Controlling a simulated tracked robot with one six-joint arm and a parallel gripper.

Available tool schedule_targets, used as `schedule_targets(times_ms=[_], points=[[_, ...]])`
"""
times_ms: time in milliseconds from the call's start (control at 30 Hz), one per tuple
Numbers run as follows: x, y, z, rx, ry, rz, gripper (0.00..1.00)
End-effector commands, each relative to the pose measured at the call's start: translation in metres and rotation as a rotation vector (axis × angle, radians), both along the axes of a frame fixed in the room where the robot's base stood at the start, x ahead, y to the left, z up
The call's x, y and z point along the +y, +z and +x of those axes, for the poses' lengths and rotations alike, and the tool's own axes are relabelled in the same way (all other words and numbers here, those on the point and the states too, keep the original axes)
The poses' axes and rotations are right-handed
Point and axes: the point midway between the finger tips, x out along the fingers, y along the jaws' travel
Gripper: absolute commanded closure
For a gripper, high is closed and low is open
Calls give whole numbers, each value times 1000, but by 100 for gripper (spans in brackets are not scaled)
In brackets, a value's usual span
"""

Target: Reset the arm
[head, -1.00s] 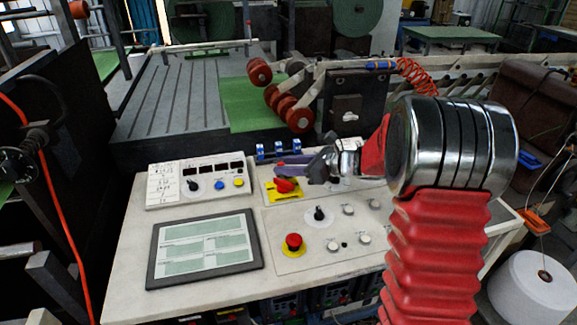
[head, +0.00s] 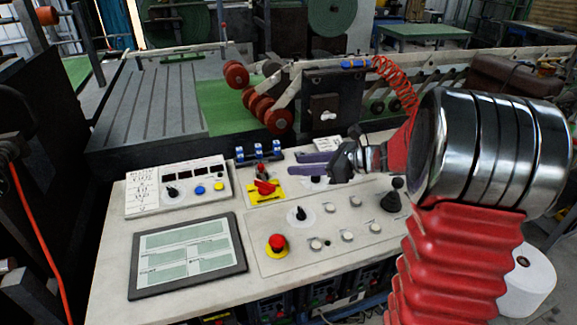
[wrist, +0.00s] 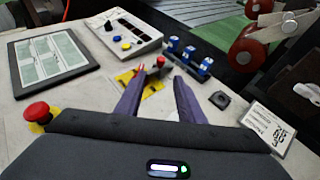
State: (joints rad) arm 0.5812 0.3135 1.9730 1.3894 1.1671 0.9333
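My gripper (head: 293,163) hangs over the back middle of the control desk, right of a red rotary switch (head: 265,187) on a yellow plate (head: 278,196). In the wrist view its two purple fingers (wrist: 158,82) are spread with nothing between them. The yellow plate (wrist: 153,87) lies beyond the fingertips in that view, partly hidden by them. In the head view the fingers appear clear of the red switch. My arm's red sleeve and metal wrist fill the right side of the head view.
Red rollers (head: 268,110) stand behind. A white spool (head: 526,280) stands at right.

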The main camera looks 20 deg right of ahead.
Motion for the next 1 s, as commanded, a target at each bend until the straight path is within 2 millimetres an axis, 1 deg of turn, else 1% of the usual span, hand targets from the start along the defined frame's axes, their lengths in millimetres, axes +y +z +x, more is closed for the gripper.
schedule_targets(times_ms=[100,200,733,867,967,1000], points=[[-10,5,-9,-1,-2,-1,65],[-12,7,-12,0,0,0,65],[-12,8,-13,0,3,-1,65],[-5,9,-17,-7,27,-31,65],[9,12,-26,-19,74,-85,65],[16,13,-31,-26,100,-115,65]])
